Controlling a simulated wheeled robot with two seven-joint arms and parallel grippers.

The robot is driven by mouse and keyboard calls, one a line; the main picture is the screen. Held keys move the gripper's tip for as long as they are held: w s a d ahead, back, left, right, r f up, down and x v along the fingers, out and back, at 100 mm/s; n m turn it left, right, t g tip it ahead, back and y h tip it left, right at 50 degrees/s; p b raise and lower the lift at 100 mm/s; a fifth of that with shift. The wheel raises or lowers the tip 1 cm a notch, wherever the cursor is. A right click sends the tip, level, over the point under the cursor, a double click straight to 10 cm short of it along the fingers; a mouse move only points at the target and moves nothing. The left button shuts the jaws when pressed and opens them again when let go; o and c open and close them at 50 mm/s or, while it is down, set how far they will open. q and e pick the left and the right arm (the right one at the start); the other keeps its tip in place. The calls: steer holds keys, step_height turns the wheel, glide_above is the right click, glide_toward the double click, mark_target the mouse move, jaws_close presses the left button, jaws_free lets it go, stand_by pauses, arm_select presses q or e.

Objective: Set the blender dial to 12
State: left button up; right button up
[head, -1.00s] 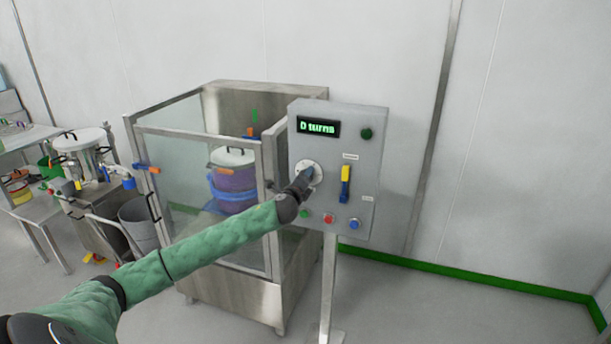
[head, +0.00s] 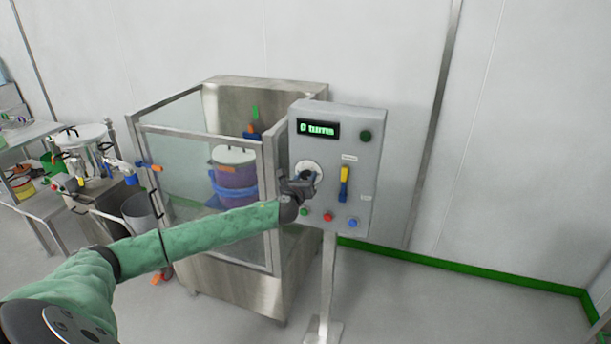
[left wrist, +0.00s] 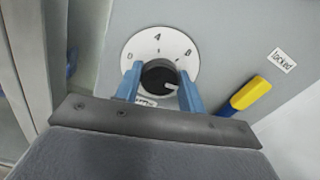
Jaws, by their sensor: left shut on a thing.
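The blender dial is a black knob (left wrist: 160,77) with a white pointer mark, on a round white face (left wrist: 142,48) with 0, 4 and 8 visible. The mark points to the lower right in the left wrist view, past the 8. The face's lower right is hidden by a finger, so no 12 shows. My left gripper (left wrist: 160,88) is shut on the knob, one blue finger on each side. In the head view my left gripper (head: 300,186) is at the dial face (head: 312,168) on the grey control panel (head: 345,125). The display (head: 318,129) reads "0 turns".
A yellow and blue switch (head: 344,183) sits right of the dial, near a label "locked" (left wrist: 282,61) in the wrist view. Red (head: 327,217) and blue (head: 352,223) buttons lie below. A glass-sided enclosure (head: 205,165) with a purple drum (head: 236,174) stands at left.

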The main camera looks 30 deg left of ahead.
arm_select(q)
steer(key=shift+f+m, duration=0.25)
steer(key=shift+m, duration=0.35)
arm_select(e)
steer(key=shift+s+d+f, duration=0.1)
steer(key=shift+s, duration=0.35)
steer(key=shift+s+d+f, duration=0.1)
steer(key=shift+s, duration=0.3)
steer(key=shift+w, duration=0.1)
arm_select(q)
steer(key=o, duration=0.8)
steer(key=shift+o, duration=0.8)
steer(key=shift+r, duration=0.1)
arm_select(e)
steer(key=shift+w, duration=0.1)
arm_select(q)
steer(key=shift+s, duration=0.3)
steer(key=b+v, duration=0.3)
steer(key=v, duration=0.4)
arm_select(e)
steer(key=w+a+r, duration=0.2)
steer(key=w, duration=0.5)
steer(key=shift+r, duration=0.4)
arm_select(q)
steer(key=shift+s+n, duration=0.1)
steer(key=shift+n, duration=0.2)
arm_select(e)
steer(key=shift+a, duration=0.1)
